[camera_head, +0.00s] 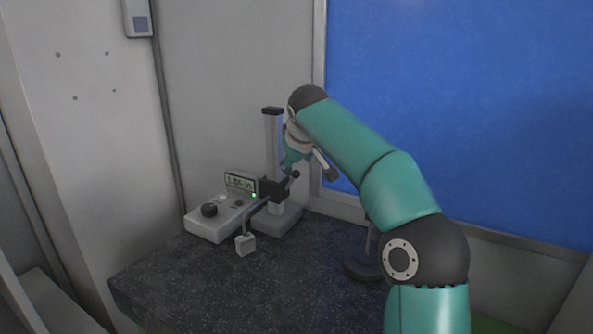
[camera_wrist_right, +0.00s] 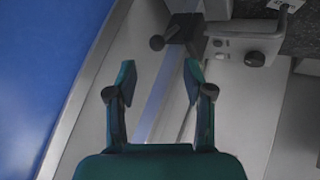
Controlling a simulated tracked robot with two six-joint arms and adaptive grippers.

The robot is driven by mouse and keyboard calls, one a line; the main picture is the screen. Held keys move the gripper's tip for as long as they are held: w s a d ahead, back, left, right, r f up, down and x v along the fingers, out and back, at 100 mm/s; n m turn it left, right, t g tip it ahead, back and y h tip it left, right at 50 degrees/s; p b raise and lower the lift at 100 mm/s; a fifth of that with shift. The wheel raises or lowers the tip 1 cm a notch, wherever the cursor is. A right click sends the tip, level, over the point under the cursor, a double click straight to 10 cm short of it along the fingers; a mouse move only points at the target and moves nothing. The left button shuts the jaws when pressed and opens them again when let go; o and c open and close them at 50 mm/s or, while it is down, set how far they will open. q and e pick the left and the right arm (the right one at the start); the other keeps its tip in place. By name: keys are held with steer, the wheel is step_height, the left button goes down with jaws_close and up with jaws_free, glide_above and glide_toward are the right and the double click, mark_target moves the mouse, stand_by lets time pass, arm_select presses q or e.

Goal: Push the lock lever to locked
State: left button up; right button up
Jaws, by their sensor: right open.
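The lock lever is a short dark lever with a round black knob (camera_head: 295,174), on the black carriage block (camera_head: 271,190) of a grey upright column (camera_head: 272,135). In the right wrist view the knob (camera_wrist_right: 157,43) sticks out to the left of the block, just ahead of my fingertips. My right gripper (camera_head: 294,157) is beside the column, close above the lever. In the right wrist view its two fingers (camera_wrist_right: 160,75) are spread, with nothing between them, and appear apart from the knob. My left gripper is not in view.
A grey control box with a dial (camera_head: 209,210) and a lit display (camera_head: 241,182) stands left of the column. A small pale block (camera_head: 245,245) hangs in front of it. A dark round base (camera_head: 363,267) stands behind my arm. The speckled dark tabletop (camera_head: 240,290) is clear in front.

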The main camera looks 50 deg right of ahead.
mark_target(295, 173)
steer(key=v, duration=0.4)
steer(key=shift+a, duration=0.15)
steer(key=x, duration=1.1)
steer(key=shift+d+r, duration=0.1)
steer(key=shift+d, duration=0.15)
steer(key=shift+w+d+f, duration=0.15)
steer(key=shift+f, duration=0.1)
steer(key=shift+f, duration=0.1)
